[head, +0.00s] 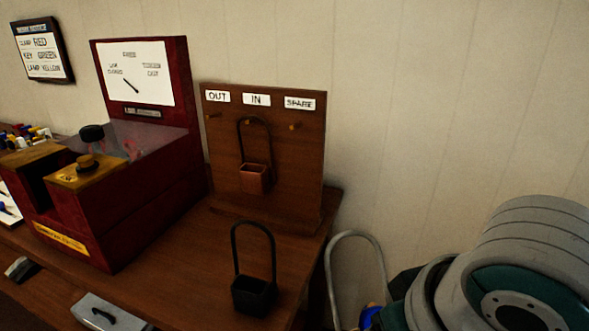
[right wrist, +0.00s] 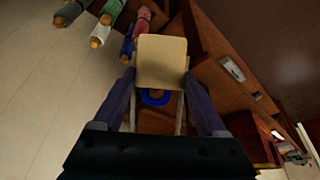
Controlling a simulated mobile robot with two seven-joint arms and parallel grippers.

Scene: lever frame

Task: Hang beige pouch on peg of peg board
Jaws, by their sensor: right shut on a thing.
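The beige pouch (right wrist: 162,60) is between the fingers of my right gripper (right wrist: 160,80) in the right wrist view. My right gripper is shut on it. In the head view a pale arched handle (head: 352,236) rises beside my right arm at the table's right side; the pouch's body is out of frame or hidden there. The brown peg board (head: 223,150) stands on the table, labelled OUT, IN and SPARE. A reddish-brown pouch (head: 255,179) hangs under IN. The OUT peg (head: 213,116) and SPARE peg (head: 294,126) are bare. My left gripper is not in view.
A black pouch (head: 254,296) stands upright on the table in front of the board. A dark red lever frame (head: 140,210) stands left of the board. A blue ring (right wrist: 155,97) shows near the beige pouch. Wall fills the space right of the board.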

